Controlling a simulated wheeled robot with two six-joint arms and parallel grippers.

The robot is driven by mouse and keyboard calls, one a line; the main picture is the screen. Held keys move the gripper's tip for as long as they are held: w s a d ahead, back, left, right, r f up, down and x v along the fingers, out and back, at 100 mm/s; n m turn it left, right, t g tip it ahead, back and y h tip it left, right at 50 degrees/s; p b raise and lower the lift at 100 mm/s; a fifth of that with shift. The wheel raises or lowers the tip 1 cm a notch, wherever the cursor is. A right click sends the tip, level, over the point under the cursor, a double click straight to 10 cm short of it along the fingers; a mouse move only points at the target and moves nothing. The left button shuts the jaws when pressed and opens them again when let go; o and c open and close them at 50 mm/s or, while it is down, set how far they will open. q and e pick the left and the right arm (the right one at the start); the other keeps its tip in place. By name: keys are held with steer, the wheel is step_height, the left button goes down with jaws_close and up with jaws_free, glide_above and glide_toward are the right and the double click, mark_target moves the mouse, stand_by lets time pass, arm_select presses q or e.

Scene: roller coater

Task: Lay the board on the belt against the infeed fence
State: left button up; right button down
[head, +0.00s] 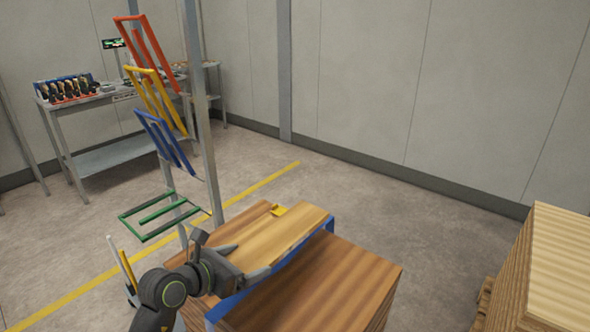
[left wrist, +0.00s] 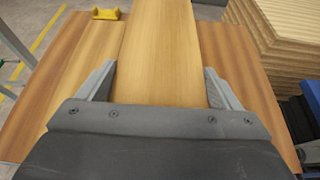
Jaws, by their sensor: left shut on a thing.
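A light-brown board (head: 290,234) lies flat over a darker wooden stack or top (head: 340,283) in the head view. My left gripper (head: 243,261) is shut on its near end, one finger along each long edge. In the left wrist view the board (left wrist: 160,45) runs straight away between the two fingers of my left gripper (left wrist: 160,88). Whether the board touches the wood below, I cannot tell. No belt or infeed fence can be made out. My right gripper is not in view.
A small yellow block (head: 279,210) sits beside the board's far end. A post with red, yellow, blue and green frames (head: 155,222) stands close behind my left arm. A workbench (head: 110,95) is at the back left. Pale stacked sheets (head: 552,270) stand right. Floor between is clear.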

arm_select(q)
steer(key=s+a+r+m+g+h, duration=0.1)
steer(key=s+a+m+h, duration=0.1)
steer(key=s, duration=0.6)
steer(key=s+a+r+m+g+h, duration=0.1)
steer(key=s+m+g, duration=0.1)
steer(key=s, duration=0.5)
steer(key=shift+s+a+r+h, duration=0.2)
steer(key=shift+s+a+h, duration=0.15)
steer(key=shift+a+h, duration=0.05)
steer(key=shift+w, duration=0.1)
